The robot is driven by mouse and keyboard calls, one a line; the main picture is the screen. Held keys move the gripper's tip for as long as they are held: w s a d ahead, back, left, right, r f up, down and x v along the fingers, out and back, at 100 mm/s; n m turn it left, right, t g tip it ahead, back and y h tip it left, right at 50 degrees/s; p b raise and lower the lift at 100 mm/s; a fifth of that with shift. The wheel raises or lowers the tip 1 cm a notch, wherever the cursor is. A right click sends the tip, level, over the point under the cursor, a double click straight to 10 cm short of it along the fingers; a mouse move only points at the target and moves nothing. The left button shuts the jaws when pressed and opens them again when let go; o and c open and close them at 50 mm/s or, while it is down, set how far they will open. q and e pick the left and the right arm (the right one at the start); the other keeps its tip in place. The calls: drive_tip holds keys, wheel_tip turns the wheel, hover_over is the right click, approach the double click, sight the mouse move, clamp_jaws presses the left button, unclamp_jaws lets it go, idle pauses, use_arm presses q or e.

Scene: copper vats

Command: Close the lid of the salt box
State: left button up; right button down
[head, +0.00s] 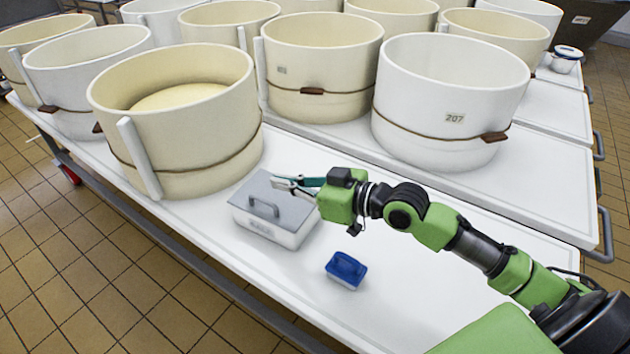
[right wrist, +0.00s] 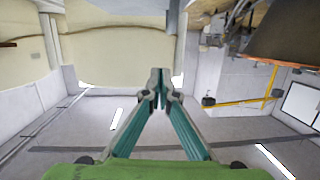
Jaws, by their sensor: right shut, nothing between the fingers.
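The salt box (head: 272,232) is a white box on the white table, with a grey lid (head: 250,192) that has a bar handle on it. The lid lies flat over the box top and looks down. My right gripper (head: 276,182) is at the lid's far right edge, just above or touching it; I cannot tell which. Its fingers are shut and empty, and the right wrist view also shows the fingertips (right wrist: 160,76) together. My left gripper is not in the head view.
A blue-topped brush or block (head: 346,269) lies right of the box. A cream tub (head: 178,125) stands close behind left, and a white tub (head: 450,100) marked 207 stands behind right. Several more tubs fill the back.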

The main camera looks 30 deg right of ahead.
drive_tip(key=v, duration=0.7)
drive_tip(key=shift+p, duration=0.3)
drive_tip(key=shift+d, duration=0.1)
